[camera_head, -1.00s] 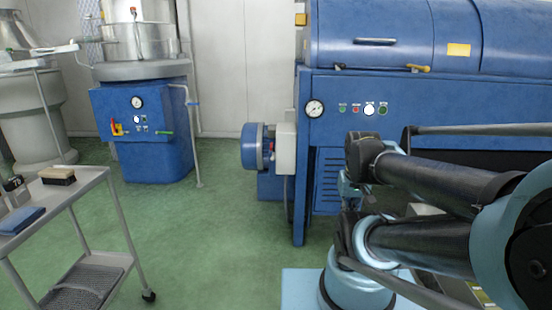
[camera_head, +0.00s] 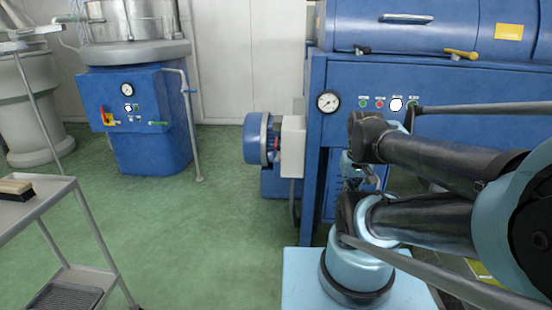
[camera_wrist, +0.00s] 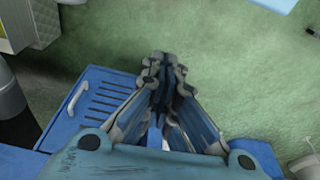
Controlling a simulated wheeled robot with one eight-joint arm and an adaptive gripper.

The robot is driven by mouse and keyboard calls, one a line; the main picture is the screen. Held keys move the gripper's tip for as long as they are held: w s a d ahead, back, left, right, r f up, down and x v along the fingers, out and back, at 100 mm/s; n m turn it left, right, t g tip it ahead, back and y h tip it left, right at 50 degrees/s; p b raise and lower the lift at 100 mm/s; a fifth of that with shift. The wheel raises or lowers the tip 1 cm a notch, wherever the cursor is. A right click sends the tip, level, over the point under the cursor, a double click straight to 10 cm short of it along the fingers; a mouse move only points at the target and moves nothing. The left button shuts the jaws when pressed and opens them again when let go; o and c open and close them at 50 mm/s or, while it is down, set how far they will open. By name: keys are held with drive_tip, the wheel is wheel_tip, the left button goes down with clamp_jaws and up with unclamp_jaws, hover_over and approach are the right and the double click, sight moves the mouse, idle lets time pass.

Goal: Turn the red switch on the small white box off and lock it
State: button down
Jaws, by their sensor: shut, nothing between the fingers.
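The small white box (camera_head: 292,146) is fixed at the left end of the big blue machine, right beside a round blue motor. A small red part (camera_head: 277,143) shows at its left edge; I cannot tell whether it is the switch or how it is set. My gripper (camera_head: 360,182) is to the right of the box in the head view, partly hidden by my arm, in front of the machine's panel. In the wrist view my gripper (camera_wrist: 162,62) is shut and empty, with green floor beyond its tips. The white box cannot be made out there. No lock is seen.
The big blue machine (camera_head: 440,70) fills the right, with a gauge and buttons. A grey trolley (camera_head: 40,205) with a brush (camera_head: 16,188) stands at left. A second blue machine (camera_head: 150,145) stands behind it. Green floor (camera_head: 200,240) lies open between. A louvred panel (camera_wrist: 95,105) shows in the wrist view.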

drive_tip(key=shift+w+a, duration=0.1)
drive_tip(key=shift+a, duration=0.05)
drive_tip(key=w+a+r+n, duration=0.3)
drive_tip(key=w+a+n, duration=0.2)
drive_tip(key=w+n, duration=0.4)
drive_tip(key=w+a+r+n, duration=0.4)
drive_tip(key=w+n, duration=0.5)
drive_tip(key=w, duration=0.1)
drive_tip(key=w+a+f+n, duration=0.3)
drive_tip(key=w+a+n, duration=0.4)
drive_tip(key=a, duration=0.2)
drive_tip(key=w+a+f+n+t, duration=0.1)
drive_tip(key=w+a+f+n, duration=0.3)
drive_tip(key=w+a+n, duration=0.3)
drive_tip(key=shift+a+f+n+h, duration=0.15)
drive_tip(key=shift+a+n+h, duration=0.35)
drive_tip(key=shift+a, duration=0.4)
